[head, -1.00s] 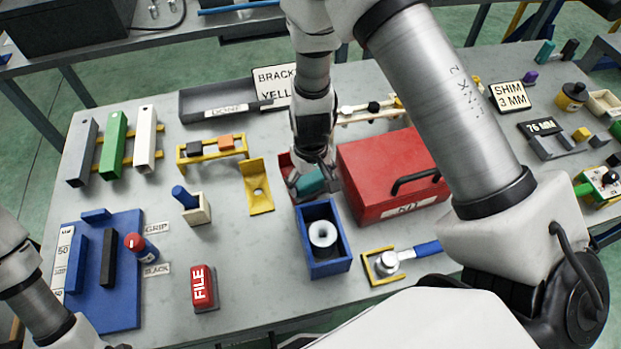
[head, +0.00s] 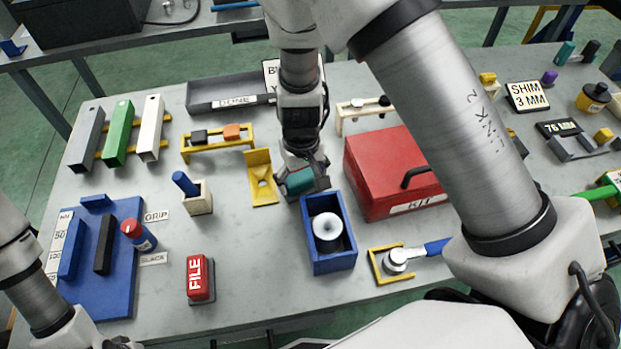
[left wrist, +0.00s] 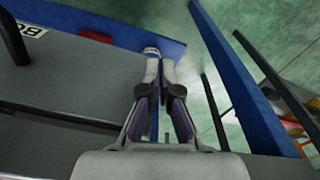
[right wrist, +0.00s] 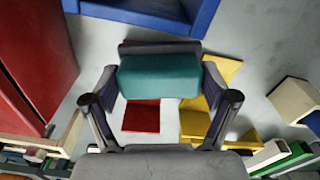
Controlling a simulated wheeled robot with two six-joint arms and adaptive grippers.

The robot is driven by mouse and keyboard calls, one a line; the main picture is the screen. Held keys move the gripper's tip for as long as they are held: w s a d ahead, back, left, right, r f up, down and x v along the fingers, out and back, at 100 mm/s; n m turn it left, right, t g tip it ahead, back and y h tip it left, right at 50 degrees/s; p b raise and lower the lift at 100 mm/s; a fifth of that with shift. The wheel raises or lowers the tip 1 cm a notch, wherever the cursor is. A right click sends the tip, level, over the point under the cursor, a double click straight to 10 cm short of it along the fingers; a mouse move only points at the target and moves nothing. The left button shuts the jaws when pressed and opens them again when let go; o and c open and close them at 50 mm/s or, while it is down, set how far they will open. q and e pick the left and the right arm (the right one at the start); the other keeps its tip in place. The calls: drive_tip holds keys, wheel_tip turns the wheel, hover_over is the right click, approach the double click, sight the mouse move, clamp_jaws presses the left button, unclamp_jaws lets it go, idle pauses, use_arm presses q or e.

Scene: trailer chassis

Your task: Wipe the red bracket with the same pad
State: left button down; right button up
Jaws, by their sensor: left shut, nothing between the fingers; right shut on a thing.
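My right gripper (right wrist: 160,90) is shut on the teal pad (right wrist: 158,76); the pad also shows in the head view (head: 299,181) just behind the blue box. The red bracket (right wrist: 141,117) shows partly in the right wrist view, below the pad in the picture; in the head view it is hidden behind my right gripper. I cannot tell whether the pad touches it. The yellow bracket (head: 262,182) stands just left of the pad. My left gripper (left wrist: 157,60) is shut and empty in the left wrist view, by a blue board.
The blue box (head: 331,264) with a white spool (head: 327,226) is in front of the pad. The red KIT box (head: 392,165) stands close at the right. A yellow rack (head: 213,146) is at the left. The tabletop in the middle left is mostly clear.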

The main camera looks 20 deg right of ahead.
drive_tip(key=shift+d+f+p, duration=0.5)
drive_tip(key=shift+f+p, duration=0.05)
drive_tip(key=shift+d+f+p, duration=0.1)
drive_tip(key=shift+d+p, duration=0.25)
drive_tip(key=shift+d, duration=0.15)
drive_tip(key=shift+w+d+p, duration=0.15)
drive_tip(key=shift+d+p, duration=0.15)
drive_tip(key=shift+p, duration=0.25)
drive_tip(key=shift+d+f+p, duration=0.1)
drive_tip(key=shift+d+p, duration=0.15)
drive_tip(key=shift+p, duration=0.2)
drive_tip(key=shift+c, duration=0.4)
drive_tip(key=shift+w+d+f+p, duration=0.15)
drive_tip(key=shift+d+f+p, duration=0.1)
drive_tip(key=shift+d+p, duration=0.1)
drive_tip(key=c, duration=0.3)
use_arm(q)
drive_tip(key=shift+s+d+r+g, duration=0.1)
drive_tip(key=shift+s+r+g, duration=0.25)
drive_tip(key=shift+r, duration=0.3)
use_arm(e)
drive_tip(key=shift+d, duration=0.1)
drive_tip(key=shift+c, duration=0.3)
use_arm(q)
drive_tip(key=shift+r, duration=0.1)
use_arm(e)
drive_tip(key=shift+r, duration=0.15)
